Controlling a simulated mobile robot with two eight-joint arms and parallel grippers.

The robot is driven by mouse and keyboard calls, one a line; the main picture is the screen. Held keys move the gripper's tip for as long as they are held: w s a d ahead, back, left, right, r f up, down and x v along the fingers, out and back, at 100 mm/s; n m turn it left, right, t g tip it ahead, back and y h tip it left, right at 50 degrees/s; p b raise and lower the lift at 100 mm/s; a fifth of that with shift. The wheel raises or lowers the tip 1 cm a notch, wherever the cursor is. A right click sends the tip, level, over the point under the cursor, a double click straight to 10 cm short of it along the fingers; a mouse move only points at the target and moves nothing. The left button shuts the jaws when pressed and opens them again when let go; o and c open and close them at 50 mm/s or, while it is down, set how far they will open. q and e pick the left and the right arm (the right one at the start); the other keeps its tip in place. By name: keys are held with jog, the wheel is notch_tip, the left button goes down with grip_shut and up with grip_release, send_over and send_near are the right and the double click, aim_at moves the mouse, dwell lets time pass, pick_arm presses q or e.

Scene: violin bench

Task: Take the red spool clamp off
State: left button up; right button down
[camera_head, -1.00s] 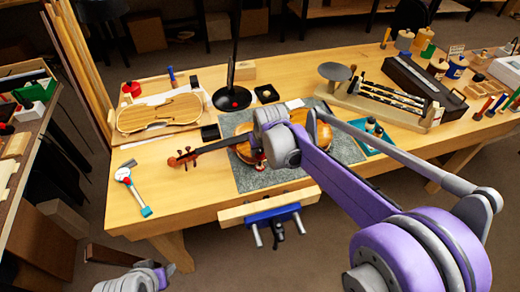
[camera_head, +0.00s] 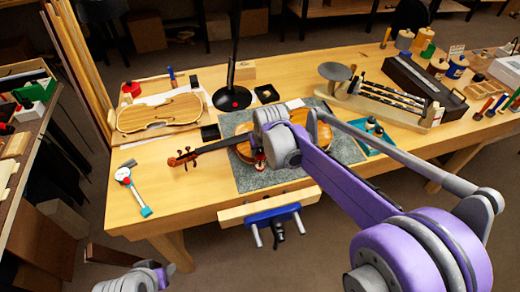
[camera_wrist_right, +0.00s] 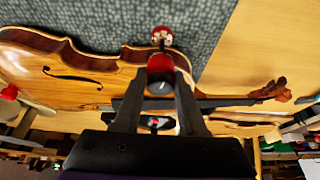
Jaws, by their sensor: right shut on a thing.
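The violin (camera_head: 245,150) lies on a grey mat (camera_head: 270,181), its neck and scroll pointing left. The right wrist view also shows the violin (camera_wrist_right: 90,75). My right gripper (camera_wrist_right: 158,88) is shut on the red spool clamp (camera_wrist_right: 160,66), a red cylinder with a dark end, at the violin's edge. A round red piece with a pale middle (camera_wrist_right: 162,35) shows just past it over the mat; I cannot tell if it belongs to the same clamp. In the head view my right arm hides most of the violin body and the grip.
A bench vise (camera_head: 272,217) sits at the front edge. A black stand (camera_head: 232,98) rises behind the violin, and a teal tray (camera_head: 376,146) lies to the right. The bench between hammer and mat is clear.

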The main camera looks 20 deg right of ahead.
jog(key=shift+s, duration=0.7)
dwell(0.6)
jog(key=shift+s, duration=1.05)
jog(key=shift+r, duration=0.1)
notch_tip(320, 180, up, 7)
jog(key=p, duration=0.4)
jog(key=shift+p, duration=0.35)
jog(key=shift+s, duration=0.1)
